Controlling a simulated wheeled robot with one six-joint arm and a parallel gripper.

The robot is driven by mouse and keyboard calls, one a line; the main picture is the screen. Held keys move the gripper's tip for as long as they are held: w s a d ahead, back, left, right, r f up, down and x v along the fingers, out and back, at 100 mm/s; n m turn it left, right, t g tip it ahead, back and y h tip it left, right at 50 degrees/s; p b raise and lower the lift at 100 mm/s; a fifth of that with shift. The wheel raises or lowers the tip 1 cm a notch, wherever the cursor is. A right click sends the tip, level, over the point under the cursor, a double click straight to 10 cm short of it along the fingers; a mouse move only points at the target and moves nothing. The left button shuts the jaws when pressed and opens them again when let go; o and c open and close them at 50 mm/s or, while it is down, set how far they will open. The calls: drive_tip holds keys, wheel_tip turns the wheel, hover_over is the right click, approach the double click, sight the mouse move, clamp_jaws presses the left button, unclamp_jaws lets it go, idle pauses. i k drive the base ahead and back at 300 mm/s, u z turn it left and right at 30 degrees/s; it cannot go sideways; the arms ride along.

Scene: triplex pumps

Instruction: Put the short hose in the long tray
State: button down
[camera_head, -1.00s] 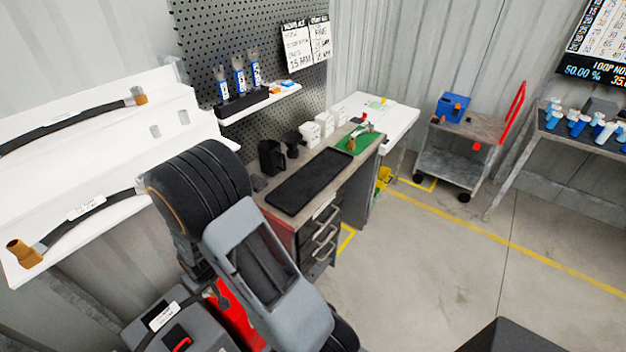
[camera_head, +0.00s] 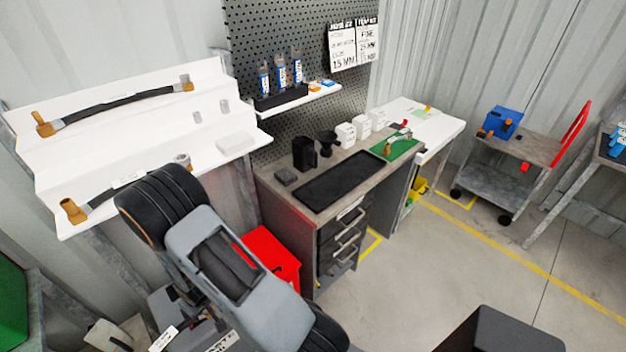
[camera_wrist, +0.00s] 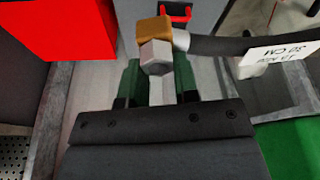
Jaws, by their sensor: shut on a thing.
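My gripper (camera_wrist: 157,80) is shut on the end fitting of a short black hose (camera_wrist: 215,44). The fitting has a steel hex nut and a brass elbow. The hose runs right from the fingers and carries a white label that seems to read 30 cm. In the head view my arm hides most of the gripper, and a white label (camera_head: 163,339) shows low at the left. The long tray (camera_head: 343,182) is black, shallow and empty. It lies on the workbench, up and to the right of my arm, well apart from the hose.
A stepped white shelf (camera_head: 225,110) at the left holds an upper hose (camera_head: 120,104) and a lower hose partly behind my arm. A red bin (camera_head: 270,257) stands beside the workbench. Black holders, white boxes and a green mat (camera_head: 405,149) sit around the tray.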

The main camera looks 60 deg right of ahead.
sight(344, 180)
drive_tip(key=u, duration=2.2)
drive_tip(key=k, duration=2.6)
drive_tip(key=z, duration=0.95)
